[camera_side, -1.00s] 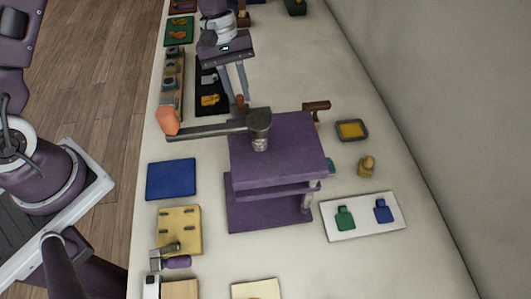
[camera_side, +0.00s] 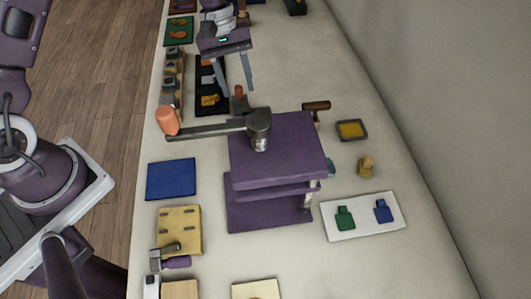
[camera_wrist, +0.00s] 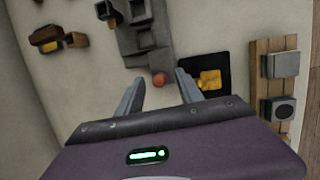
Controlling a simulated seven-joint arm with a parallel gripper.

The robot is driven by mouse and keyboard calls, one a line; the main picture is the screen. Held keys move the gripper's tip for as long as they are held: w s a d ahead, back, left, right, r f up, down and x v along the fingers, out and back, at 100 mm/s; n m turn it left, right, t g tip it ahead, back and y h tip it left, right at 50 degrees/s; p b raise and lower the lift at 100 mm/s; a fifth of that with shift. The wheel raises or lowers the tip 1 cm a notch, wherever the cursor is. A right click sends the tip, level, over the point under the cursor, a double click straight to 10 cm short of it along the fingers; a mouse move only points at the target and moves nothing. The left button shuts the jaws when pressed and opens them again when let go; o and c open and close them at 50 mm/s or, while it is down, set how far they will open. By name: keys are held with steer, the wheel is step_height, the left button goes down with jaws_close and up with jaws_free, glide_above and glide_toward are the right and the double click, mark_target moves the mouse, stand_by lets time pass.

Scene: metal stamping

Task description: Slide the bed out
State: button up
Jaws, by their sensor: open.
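The purple press (camera_side: 278,150) stands in the middle of the bench, with a grey lever ending in an orange ball (camera_side: 167,121). Its bed shows as a grey stepped part (camera_wrist: 140,38) in the wrist view, partly out of frame. A reddish knob (camera_wrist: 159,79) is at the bed's end toward me; it also shows behind the press in the side view (camera_side: 238,91). My gripper (camera_wrist: 157,78) is open, its fingertips either side of the knob with gaps. It also shows above the press's far side (camera_side: 238,90). Most of the bed is hidden by the press in the side view.
A black mat (camera_wrist: 225,66) with yellow pieces and a wooden rack (camera_wrist: 262,75) lie close beside my gripper. A blue pad (camera_side: 171,179), yellow plate (camera_side: 179,230), white board (camera_side: 362,217) and small tray (camera_side: 352,130) surround the press. The lever projects left.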

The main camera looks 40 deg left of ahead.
steer(key=v, duration=0.7)
stand_by(0.3)
steer(key=s+r+m+t+y, duration=0.1)
steer(key=s+r+m+t, duration=0.15)
steer(key=s+r, duration=0.5)
steer(key=s+r+m+t+y, duration=0.1)
steer(key=s+r+m+t, duration=0.1)
steer(key=s, duration=0.7)
steer(key=s+r+m+t+y, duration=0.1)
steer(key=s+r+m, duration=0.3)
steer(key=s, duration=0.6)
steer(key=shift+s+a+r+m+t, duration=0.2)
steer(key=shift+a+r+m+t, duration=0.15)
steer(key=shift+a+r+t, duration=0.25)
